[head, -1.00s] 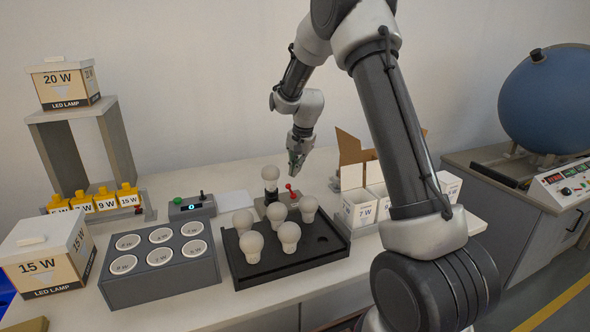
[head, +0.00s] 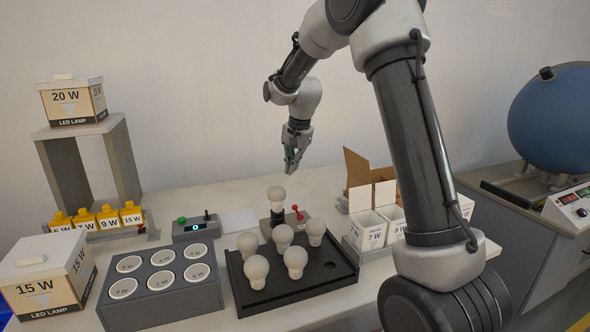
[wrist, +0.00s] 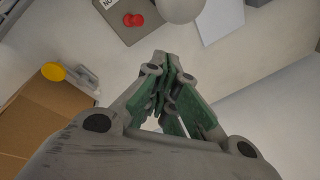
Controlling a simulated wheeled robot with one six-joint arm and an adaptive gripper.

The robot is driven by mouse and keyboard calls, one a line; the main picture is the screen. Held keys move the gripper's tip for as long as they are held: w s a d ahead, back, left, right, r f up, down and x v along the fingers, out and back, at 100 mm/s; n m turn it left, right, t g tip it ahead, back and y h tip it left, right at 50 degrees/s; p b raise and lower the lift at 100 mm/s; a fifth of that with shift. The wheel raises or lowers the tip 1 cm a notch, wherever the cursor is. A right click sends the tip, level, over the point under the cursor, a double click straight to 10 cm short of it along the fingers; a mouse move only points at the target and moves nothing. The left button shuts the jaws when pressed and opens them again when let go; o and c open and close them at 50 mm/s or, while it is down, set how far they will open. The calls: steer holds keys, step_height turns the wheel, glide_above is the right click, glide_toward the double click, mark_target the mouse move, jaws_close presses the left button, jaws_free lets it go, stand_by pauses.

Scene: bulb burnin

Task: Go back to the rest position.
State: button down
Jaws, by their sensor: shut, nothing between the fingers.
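My gripper (head: 291,162) is shut and empty.
A black tray (head: 335,275) with several bulbs stands in front of the tester. A grey block with round holes (head: 160,305) is at its left. White bins (head: 370,229) and an open cardboard box (head: 357,168) stand at right. A stand (head: 128,165) carries a 20 W box (head: 73,101).

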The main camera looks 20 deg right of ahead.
stand_by(0.4)
steer(key=s+d+r+n, duration=0.2)
steer(key=s+r+n, duration=0.1)
steer(key=s, duration=1)
steer(key=s+d+r+n+t, duration=0.1)
steer(key=s+d+r+n, duration=0.1)
steer(key=s, duration=1.1)
steer(key=s+d+r+n, duration=0.2)
steer(key=s+r+n, duration=0.2)
steer(key=s, duration=0.9)
steer(key=shift+r+t+h, duration=0.15)
steer(key=shift+t+h, duration=0.25)
